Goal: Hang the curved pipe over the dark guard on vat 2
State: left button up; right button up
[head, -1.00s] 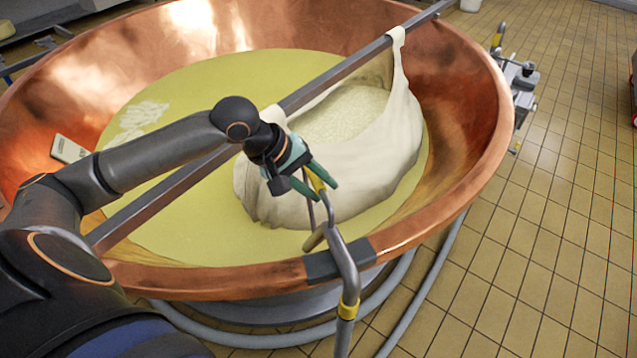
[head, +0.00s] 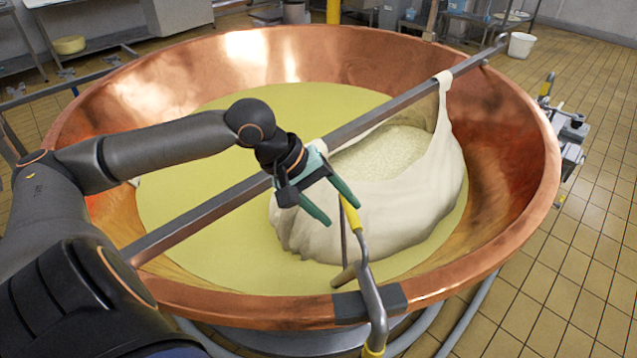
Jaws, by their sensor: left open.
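The curved pipe (head: 372,300) is grey metal with yellow bands. It lies across the dark guard (head: 394,297) on the near rim of the copper vat (head: 230,303). Its upper, yellow-banded end rises on the vat's inner side, and its lower end drops outside the rim and leaves the picture. The pipe seems to rest on the guard, though the exact contact is hard to see. My left gripper (head: 340,212) is open, with its green fingers spread close to the pipe's yellow upper end. Whether a finger touches it is unclear. My right gripper is not in view.
A metal bar (head: 215,205) crosses the vat beneath my left forearm. A white cloth (head: 385,205) holding curd hangs from it in the yellowish liquid (head: 220,265). A valve fitting (head: 568,135) stands at the right. Hoses lie below the vat, and tiled floor is free at right.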

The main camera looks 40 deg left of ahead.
pick_arm(q)
jog(key=shift+b+v, duration=0.4)
jog(key=shift+v, duration=2.5)
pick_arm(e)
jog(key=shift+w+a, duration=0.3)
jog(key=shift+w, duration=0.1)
pick_arm(q)
jog(key=shift+d, duration=0.15)
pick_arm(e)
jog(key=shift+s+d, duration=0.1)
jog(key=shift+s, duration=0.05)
